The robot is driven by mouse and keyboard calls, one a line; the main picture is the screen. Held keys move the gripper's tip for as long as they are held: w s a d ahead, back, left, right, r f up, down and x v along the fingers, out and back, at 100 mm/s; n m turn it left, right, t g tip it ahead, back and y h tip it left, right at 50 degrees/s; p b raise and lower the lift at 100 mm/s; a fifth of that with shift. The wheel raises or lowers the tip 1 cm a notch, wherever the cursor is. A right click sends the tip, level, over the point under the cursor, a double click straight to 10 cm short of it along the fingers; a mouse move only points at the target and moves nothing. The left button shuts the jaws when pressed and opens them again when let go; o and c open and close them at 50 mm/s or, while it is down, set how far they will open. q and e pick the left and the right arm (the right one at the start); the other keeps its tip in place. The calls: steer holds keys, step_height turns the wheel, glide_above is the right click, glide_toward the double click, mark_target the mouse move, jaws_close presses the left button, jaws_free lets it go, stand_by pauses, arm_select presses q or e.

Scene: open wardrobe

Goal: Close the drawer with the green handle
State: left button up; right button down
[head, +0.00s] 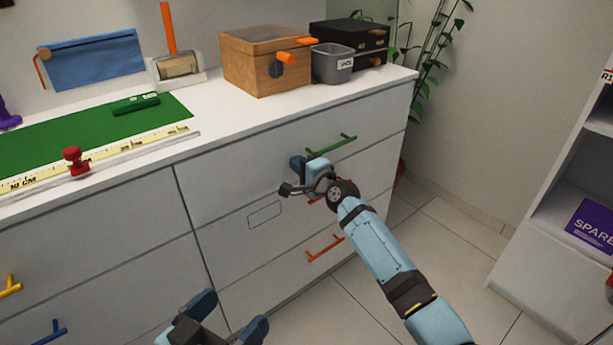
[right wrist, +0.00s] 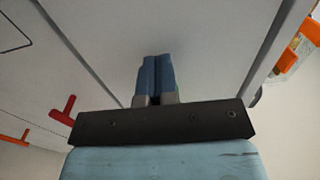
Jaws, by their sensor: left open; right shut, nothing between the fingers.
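The green handle (head: 331,144) is on the top right drawer (head: 235,170) of the white cabinet in the head view. That drawer's front looks flush, or nearly so, with the cabinet around it. My right gripper (head: 296,164) is shut and empty, its fingers pointing at this front just left of and below the green handle. In the right wrist view its closed fingertips (right wrist: 155,60) are at or very near the white panel; contact cannot be told. My left gripper (head: 228,314) is open and empty at the bottom of the head view, apart from the cabinet.
A red handle (right wrist: 62,110) and an orange handle (head: 325,249) sit on lower drawers. Yellow (head: 10,287) and blue (head: 50,331) handles are at left. The countertop holds a wooden box (head: 250,65) and a grey bin (head: 332,64). A shelf (head: 545,235) stands at right, with open floor between.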

steer(key=shift+w+a+r, duration=0.25)
steer(key=shift+w+a, duration=0.1)
steer(key=shift+a, duration=0.25)
